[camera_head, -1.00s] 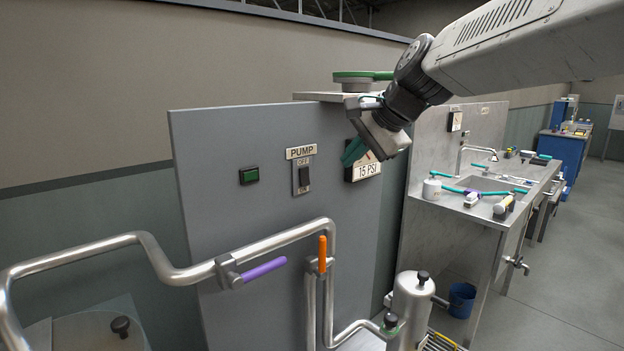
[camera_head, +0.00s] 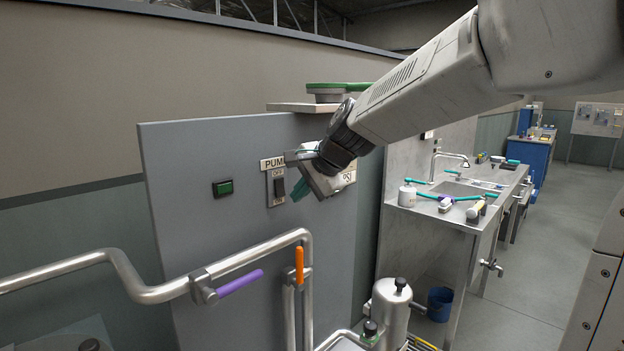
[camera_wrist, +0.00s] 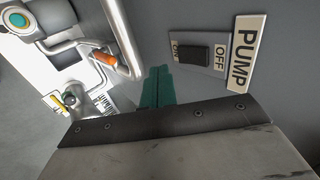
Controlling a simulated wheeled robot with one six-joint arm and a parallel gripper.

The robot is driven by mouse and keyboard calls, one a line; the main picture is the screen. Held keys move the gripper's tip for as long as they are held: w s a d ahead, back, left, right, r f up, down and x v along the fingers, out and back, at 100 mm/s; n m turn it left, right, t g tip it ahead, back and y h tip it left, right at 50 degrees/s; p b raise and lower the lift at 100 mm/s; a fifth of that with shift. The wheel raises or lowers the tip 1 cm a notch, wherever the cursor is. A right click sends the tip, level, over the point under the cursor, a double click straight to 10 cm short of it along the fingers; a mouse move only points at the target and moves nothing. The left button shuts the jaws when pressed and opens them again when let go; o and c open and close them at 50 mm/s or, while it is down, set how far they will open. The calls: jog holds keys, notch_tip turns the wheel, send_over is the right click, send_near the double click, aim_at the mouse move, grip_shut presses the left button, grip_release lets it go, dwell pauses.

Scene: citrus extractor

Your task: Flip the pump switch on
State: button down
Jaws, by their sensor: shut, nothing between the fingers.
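The pump switch (camera_head: 279,187) is a black rocker on a small grey plate on the grey panel (camera_head: 190,160). The wrist view shows the switch (camera_wrist: 194,52) sideways, with OFF on the label side and ON at the other end. My gripper (camera_head: 299,190) has teal fingers, shut and empty, just right of the switch. In the wrist view the fingers (camera_wrist: 158,85) are beside the ON end. I cannot tell whether they touch the panel.
A dark green indicator (camera_head: 223,188) is left of the switch. Below, steel pipes (camera_head: 150,292) carry a purple handle (camera_head: 240,282) and an orange handle (camera_head: 299,265). A sink counter (camera_head: 455,190) stands to the right.

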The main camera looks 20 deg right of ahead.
aim_at(281, 190)
jog(key=shift+w+a+f, duration=0.1)
jog(key=shift+w+a, duration=0.25)
jog(key=shift+w, duration=0.45)
jog(key=shift+w+a, duration=0.3)
jog(key=shift+w, duration=0.5)
jog(key=shift+w+a+f, duration=0.1)
jog(key=shift+w+f, duration=0.05)
jog(key=shift+w, duration=0.05)
jog(key=shift+r, duration=1)
